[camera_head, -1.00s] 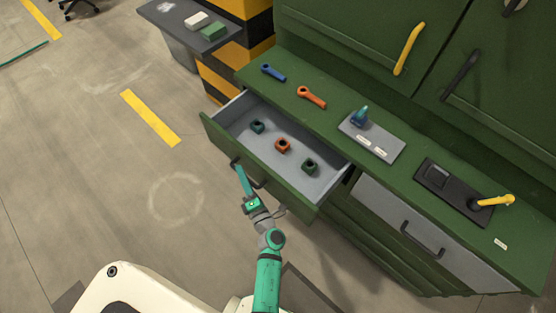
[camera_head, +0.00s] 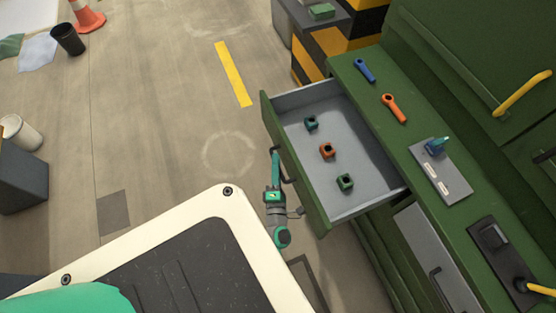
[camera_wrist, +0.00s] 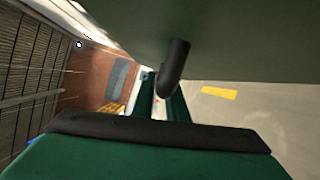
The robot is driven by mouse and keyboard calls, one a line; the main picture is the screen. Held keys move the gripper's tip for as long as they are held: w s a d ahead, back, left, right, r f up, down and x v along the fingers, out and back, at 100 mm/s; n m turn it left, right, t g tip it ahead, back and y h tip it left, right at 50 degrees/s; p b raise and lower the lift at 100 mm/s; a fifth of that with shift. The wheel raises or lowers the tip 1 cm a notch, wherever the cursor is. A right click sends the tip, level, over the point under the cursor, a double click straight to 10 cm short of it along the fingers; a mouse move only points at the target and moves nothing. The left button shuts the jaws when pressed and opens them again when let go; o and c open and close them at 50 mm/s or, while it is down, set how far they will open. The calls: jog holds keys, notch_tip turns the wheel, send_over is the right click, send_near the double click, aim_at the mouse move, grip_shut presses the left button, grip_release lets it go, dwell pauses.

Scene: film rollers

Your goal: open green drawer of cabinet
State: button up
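The green drawer (camera_head: 296,166) of the cabinet stands well out, its grey inside showing. Its dark handle (camera_head: 287,168) is on the front panel; in the wrist view the handle (camera_wrist: 173,68) reaches down at the green fingers, under the panel (camera_wrist: 230,35). My gripper (camera_head: 275,160) is at the handle, outside the drawer front. Its fingers (camera_wrist: 160,98) show a narrow gap with the handle's end over it, and they look closed on it. The exact contact is partly hidden.
Three nuts lie in the drawer: teal (camera_head: 311,122), orange (camera_head: 327,150) and green (camera_head: 345,182). A blue wrench (camera_head: 364,70) and an orange wrench (camera_head: 393,107) lie on the cabinet top. The floor (camera_head: 165,120) left of the drawer is clear.

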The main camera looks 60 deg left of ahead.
jog(key=o, duration=0.4)
jog(key=shift+c, duration=0.2)
jog(key=shift+d, duration=0.15)
jog(key=shift+s+d+f, duration=0.1)
jog(key=shift+d, duration=0.25)
jog(key=v, duration=1)
jog(key=shift+s, duration=0.15)
jog(key=shift+a, duration=0.15)
